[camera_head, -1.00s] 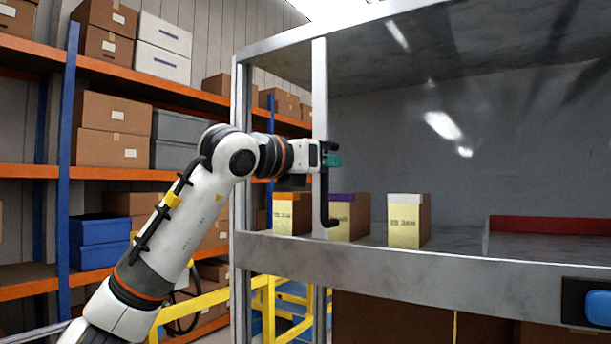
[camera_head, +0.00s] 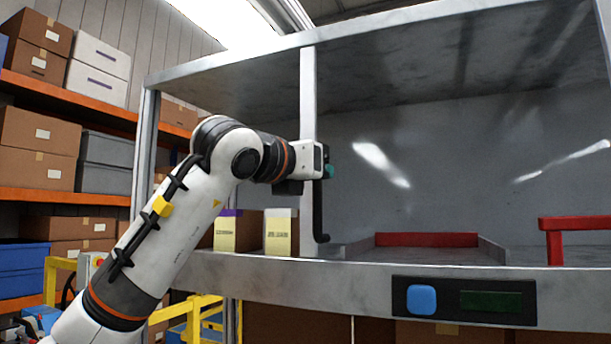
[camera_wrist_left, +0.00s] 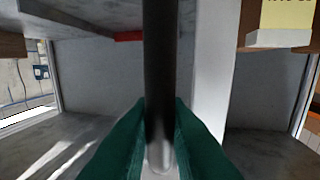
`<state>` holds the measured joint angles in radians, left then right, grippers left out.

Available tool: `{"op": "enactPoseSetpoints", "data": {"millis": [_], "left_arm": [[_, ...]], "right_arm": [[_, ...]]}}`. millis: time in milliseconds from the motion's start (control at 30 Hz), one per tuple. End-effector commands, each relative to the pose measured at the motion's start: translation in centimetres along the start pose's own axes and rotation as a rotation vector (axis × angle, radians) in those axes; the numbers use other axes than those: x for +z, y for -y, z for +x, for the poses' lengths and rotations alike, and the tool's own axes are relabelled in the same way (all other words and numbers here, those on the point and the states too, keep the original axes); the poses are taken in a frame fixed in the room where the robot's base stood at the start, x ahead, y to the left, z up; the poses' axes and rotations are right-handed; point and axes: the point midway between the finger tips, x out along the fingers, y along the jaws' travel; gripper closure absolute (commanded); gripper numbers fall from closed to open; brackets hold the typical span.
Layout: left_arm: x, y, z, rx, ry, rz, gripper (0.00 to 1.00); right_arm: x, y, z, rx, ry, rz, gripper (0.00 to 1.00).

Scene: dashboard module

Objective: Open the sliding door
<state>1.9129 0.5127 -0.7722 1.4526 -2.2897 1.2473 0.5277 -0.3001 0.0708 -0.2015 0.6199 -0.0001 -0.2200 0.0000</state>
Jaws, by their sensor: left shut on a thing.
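The sliding door's upright light frame bar (camera_head: 307,110) stands between the cabinet's left post and its middle. A black vertical handle (camera_head: 318,215) is on that bar. My left gripper (camera_head: 326,170), with teal fingertips, is shut on the handle. In the left wrist view the handle (camera_wrist_left: 160,60) runs upright between the teal fingers of my left gripper (camera_wrist_left: 160,150). The opening left of the bar shows cartons inside, partly covered by my left arm. To the right, reflections show on what looks like the clear door panel. My right gripper is not in view.
Inside stand a purple-topped carton (camera_head: 230,236) and a white-topped carton (camera_head: 278,235). A red-backed tray (camera_head: 425,240) lies farther right. The cabinet's front ledge carries a panel with a blue button (camera_head: 421,300). Storage shelves (camera_head: 60,195) stand left.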

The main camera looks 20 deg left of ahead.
Motion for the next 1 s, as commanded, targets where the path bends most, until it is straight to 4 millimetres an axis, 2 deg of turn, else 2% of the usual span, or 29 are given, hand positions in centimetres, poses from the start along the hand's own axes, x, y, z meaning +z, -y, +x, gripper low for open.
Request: {"op": "enactPoseSetpoints", "data": {"millis": [367, 400, 500, 833, 1000], "left_arm": [[-0.1, -0.3, 0.0, 0.002, -0.003, 0.001, 1.00], [-0.1, -0.3, 0.0, 0.002, -0.003, 0.001, 0.82], [-0.1, -0.2, 0.0, 0.002, -0.003, 0.001, 0.66], [0.0, -0.2, -0.3, 0.002, -0.003, 0.000, 0.66], [0.2, -0.2, -2.6, 0.002, -0.006, 0.000, 0.66]], "right_arm": [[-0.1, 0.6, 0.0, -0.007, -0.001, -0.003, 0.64], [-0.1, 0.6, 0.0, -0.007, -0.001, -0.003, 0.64], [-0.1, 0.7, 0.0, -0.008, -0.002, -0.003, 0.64], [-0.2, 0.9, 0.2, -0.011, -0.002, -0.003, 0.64], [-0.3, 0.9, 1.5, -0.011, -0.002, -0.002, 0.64]]}}
